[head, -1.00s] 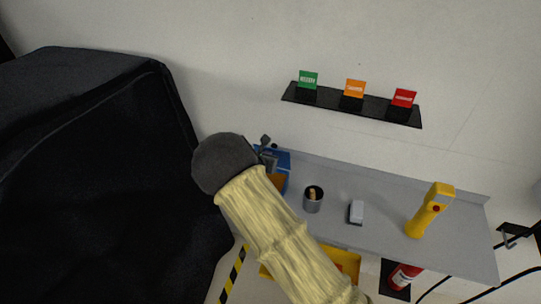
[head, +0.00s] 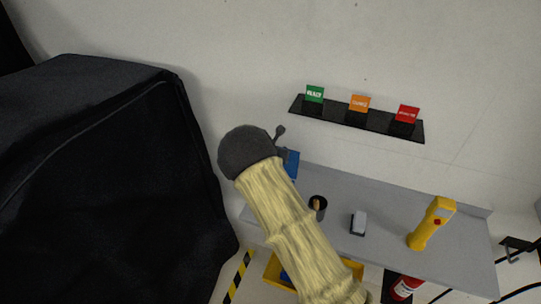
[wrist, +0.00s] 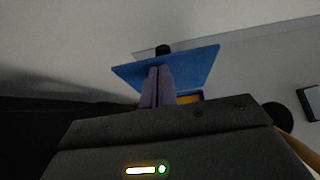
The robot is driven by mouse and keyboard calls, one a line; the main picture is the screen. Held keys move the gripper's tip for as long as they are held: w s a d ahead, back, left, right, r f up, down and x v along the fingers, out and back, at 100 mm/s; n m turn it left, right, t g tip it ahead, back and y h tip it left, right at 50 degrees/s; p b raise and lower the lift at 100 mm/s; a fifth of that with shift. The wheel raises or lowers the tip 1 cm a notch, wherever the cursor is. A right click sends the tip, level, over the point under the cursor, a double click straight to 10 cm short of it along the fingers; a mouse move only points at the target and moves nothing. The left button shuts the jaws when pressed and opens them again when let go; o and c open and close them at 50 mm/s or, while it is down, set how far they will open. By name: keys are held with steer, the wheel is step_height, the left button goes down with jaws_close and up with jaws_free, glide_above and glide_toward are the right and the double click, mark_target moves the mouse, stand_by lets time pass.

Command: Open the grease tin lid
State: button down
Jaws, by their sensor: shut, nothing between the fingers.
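The grease tin shows in the head view as a blue patch (head: 292,164) beside my arm, mostly hidden by it. In the wrist view its blue lid (wrist: 197,66) is raised and tilted, with a dark knob (wrist: 163,49) at its far edge. An orange-yellow strip with a blue rim shows below the lid, so the tin (wrist: 200,94) stands at least partly open. My gripper (wrist: 157,70) is shut and empty, its fingertips in front of the lid's near face. I cannot tell whether they touch it. In the head view my arm hides the fingers.
The grey shelf (head: 390,240) holds a dark cup (head: 317,208), a small white-and-dark block (head: 359,222) and a yellow handheld device (head: 432,223). A black covered cart (head: 110,170) fills the left. A yellow tray (head: 350,267) and red extinguisher (head: 404,287) are below.

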steer(key=shift+w+d, duration=0.2)
steer(key=shift+w, duration=0.15)
stand_by(0.3)
steer(key=s+a+r+p, duration=0.1)
steer(key=s+r+p, duration=0.2)
steer(key=s+r, duration=0.2)
step_height(320, 180, up, 3)
steer(key=shift+s+a+r+p, duration=0.15)
steer(key=shift+s+a+p, duration=0.1)
steer(key=shift+a+p, duration=0.15)
steer(key=shift+w, duration=0.1)
